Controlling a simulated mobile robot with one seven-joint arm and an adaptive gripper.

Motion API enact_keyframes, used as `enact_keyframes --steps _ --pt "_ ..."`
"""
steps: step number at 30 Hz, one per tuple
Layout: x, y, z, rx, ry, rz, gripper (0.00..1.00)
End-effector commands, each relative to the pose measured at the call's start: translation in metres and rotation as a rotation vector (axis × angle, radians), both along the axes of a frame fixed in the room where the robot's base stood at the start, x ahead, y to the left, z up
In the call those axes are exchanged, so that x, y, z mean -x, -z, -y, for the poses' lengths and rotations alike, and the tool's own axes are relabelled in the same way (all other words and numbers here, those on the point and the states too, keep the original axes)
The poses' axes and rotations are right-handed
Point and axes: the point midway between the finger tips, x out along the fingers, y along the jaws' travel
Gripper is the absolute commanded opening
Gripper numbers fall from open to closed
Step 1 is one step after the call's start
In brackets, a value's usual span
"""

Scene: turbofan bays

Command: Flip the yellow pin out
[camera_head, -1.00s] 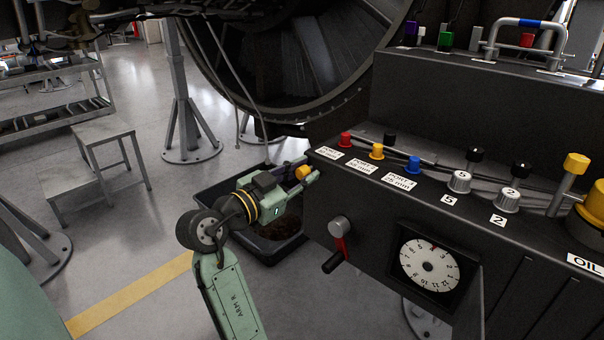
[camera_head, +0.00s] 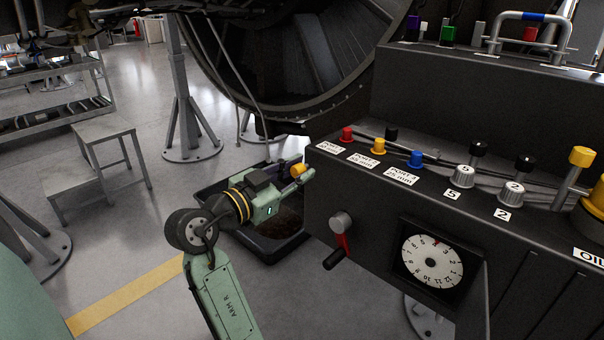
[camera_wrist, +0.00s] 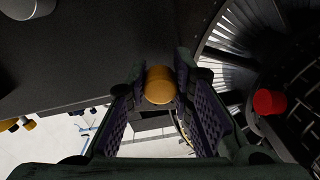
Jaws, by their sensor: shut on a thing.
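A yellow pin (camera_wrist: 159,85) with a rounded cylindrical head sits between the two fingers of my gripper (camera_wrist: 158,88) in the wrist view. The fingers are shut on it, one on each side. In the head view the yellow pin (camera_head: 297,169) shows at the tip of my gripper (camera_head: 298,176), to the left of the dark console's front left corner. The pin's lower part is hidden, so I cannot tell whether it is seated in anything. A separate yellow knob (camera_head: 378,146) stands upright on the console between a red knob (camera_head: 347,134) and a blue knob (camera_head: 415,159).
The dark console (camera_head: 375,200) is close on the right, with a red-armed crank (camera_head: 341,240) and a white dial (camera_head: 433,261) on its front. A black tray (camera_head: 283,246) lies on the floor below my gripper. A red knob (camera_wrist: 269,101) shows right of the fingers.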

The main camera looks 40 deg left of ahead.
Motion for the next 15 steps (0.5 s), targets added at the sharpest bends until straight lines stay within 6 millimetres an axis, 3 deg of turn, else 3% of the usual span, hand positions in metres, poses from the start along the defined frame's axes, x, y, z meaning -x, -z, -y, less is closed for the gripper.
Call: enact_keyframes --steps 5,6,15 --pt "0.0034 0.0008 -0.0004 0.000 0.000 -0.003 0.00" --pt "0.0035 0.0009 -0.0004 0.000 0.000 -0.003 0.23" --pt "0.0025 0.0007 -0.0002 0.000 0.000 -0.003 0.42"
